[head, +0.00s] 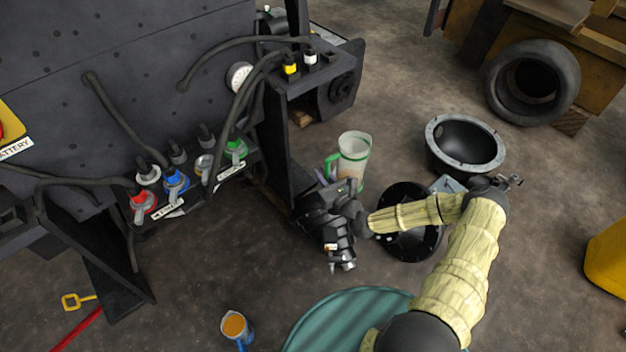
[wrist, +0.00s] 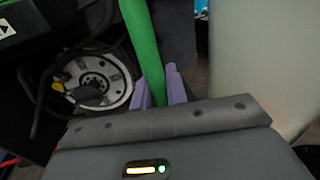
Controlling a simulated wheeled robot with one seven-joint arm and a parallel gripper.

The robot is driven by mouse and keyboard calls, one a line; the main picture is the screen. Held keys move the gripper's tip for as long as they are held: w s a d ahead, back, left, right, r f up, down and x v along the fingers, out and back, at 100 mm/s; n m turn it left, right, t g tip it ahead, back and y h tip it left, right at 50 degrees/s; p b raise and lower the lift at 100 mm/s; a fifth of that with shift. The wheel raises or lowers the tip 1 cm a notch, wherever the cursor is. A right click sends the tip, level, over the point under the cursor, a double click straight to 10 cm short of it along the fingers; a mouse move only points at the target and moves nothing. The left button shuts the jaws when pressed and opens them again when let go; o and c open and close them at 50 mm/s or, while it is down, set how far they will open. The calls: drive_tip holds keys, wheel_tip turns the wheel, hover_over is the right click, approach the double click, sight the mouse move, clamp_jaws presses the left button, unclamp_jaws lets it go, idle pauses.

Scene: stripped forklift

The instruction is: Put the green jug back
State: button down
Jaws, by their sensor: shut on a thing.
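The green jug (head: 352,158) is a clear, pale jug with a green rim and green handle, upright beyond my gripper in the head view. My gripper (head: 325,177) is at its left side, at the handle. In the wrist view, the green handle (wrist: 140,40) runs down between the purple fingers of my gripper (wrist: 159,90), which are shut on it. The pale jug body (wrist: 250,60) fills the right side there. My gripper and arm hide part of the jug's lower side, and I cannot tell whether its base touches the floor.
A black machine frame (head: 282,150) stands close left of the jug. A row of coloured valves (head: 172,182) hangs on it. A grey-rimmed black bowl (head: 465,145) lies to the right. A blue jug with orange contents (head: 237,328) stands at the front. A tyre (head: 532,82) is at back right.

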sight(344, 168)
drive_tip(key=s+d+m+t+h, duration=0.1)
drive_tip(key=s+d+m+h, duration=0.1)
drive_tip(key=d+m+h, duration=0.3)
drive_tip(key=d+h, duration=0.1)
drive_tip(key=h, duration=0.1)
drive_tip(key=shift+s+d+t+h, duration=0.25)
drive_tip(key=shift+d+t+h, duration=0.1)
drive_tip(key=shift+t+h, duration=0.05)
drive_tip(key=shift+w+d+r, duration=0.1)
drive_tip(key=shift+w, duration=0.05)
